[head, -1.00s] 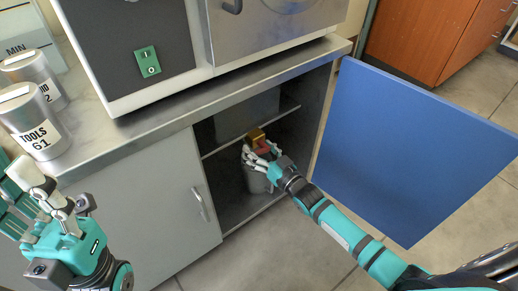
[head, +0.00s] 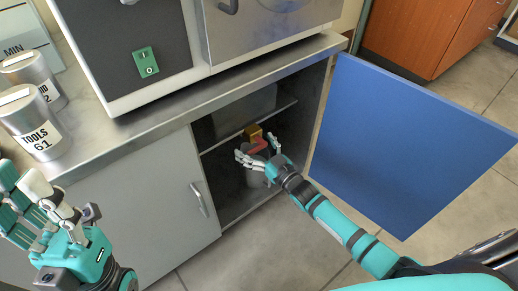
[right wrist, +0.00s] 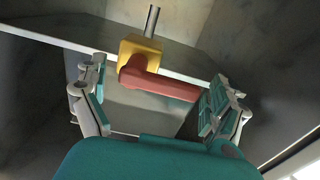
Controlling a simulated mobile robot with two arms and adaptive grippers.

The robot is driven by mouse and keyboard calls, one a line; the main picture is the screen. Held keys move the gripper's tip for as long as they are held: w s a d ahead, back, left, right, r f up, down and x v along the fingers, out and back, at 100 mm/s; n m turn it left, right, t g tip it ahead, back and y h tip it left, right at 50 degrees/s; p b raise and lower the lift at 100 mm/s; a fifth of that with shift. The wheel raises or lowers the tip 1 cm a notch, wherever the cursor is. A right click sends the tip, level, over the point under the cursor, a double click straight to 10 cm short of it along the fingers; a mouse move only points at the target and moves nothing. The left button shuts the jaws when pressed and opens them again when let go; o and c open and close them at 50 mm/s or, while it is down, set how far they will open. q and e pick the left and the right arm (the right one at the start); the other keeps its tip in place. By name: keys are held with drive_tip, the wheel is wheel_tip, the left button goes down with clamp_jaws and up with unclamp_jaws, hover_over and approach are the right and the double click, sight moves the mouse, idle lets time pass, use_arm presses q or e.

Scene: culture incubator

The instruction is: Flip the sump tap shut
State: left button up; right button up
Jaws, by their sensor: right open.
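The sump tap is inside the open cabinet in the head view, with a yellow body (head: 252,131) and a red lever (head: 258,146). In the right wrist view the yellow body (right wrist: 138,50) has a grey pipe stub above it. The red lever (right wrist: 160,82) points right and slightly down, its far end beside the right-hand finger. My right gripper (right wrist: 155,98) is open, its fingers on either side of the lever; contact with the lever end cannot be told. It also shows in the head view (head: 257,160). My left gripper (head: 38,200) is open and empty at the left.
The blue cabinet door (head: 410,145) stands open right of my right arm. The closed grey door (head: 150,205) is left, and metal canisters (head: 33,122) stand on the counter.

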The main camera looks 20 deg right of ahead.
drive_tip(key=v, duration=1.2)
